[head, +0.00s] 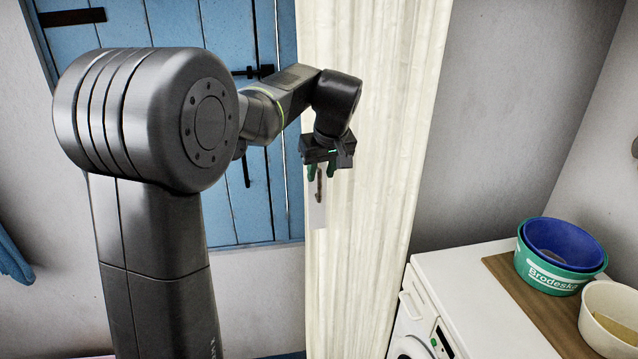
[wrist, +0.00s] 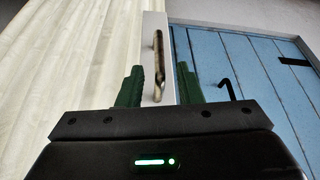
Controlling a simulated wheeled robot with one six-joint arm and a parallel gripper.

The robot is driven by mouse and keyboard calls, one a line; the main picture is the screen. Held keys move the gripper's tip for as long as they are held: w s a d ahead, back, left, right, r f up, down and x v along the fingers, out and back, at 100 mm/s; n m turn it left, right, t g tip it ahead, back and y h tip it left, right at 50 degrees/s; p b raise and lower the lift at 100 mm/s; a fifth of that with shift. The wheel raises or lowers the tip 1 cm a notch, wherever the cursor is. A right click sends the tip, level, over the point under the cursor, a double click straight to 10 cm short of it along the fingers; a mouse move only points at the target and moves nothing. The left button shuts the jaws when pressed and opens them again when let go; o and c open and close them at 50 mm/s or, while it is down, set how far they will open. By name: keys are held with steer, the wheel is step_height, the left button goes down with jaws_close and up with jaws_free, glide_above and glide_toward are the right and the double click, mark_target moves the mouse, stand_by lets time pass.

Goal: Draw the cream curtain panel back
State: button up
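The cream curtain panel (head: 375,160) hangs in tall folds in the middle of the head view and fills the left of the wrist view (wrist: 60,75). A pale flat strip (head: 317,213) at its left edge carries a bronze-coloured bar handle (head: 319,187). The handle also shows in the wrist view (wrist: 159,58), upright and slightly tilted. My gripper (head: 321,171) is at the strip, its green fingers apart. In the wrist view my gripper (wrist: 160,85) is open, with the handle's lower end appearing between the fingers; I cannot tell whether they touch it.
Blue plank shutters (head: 235,205) with dark ironwork are behind the curtain's left edge. At right, a white washing machine (head: 450,270) bears a wooden board (head: 515,285), nested blue and green tubs (head: 553,273) and a cream bowl (head: 597,340). Grey wall shows right of the curtain.

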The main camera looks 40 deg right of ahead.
mark_target(318, 200)
steer(key=v, duration=0.8)
steer(key=shift+r+b, duration=0.3)
steer(key=shift+r, duration=0.05)
steer(key=shift+s, duration=0.1)
steer(key=p+x, duration=0.1)
steer(key=x, duration=1.2)
steer(key=shift+a+f+p, duration=0.15)
steer(key=shift+f+p, duration=0.2)
steer(key=shift+f, duration=0.05)
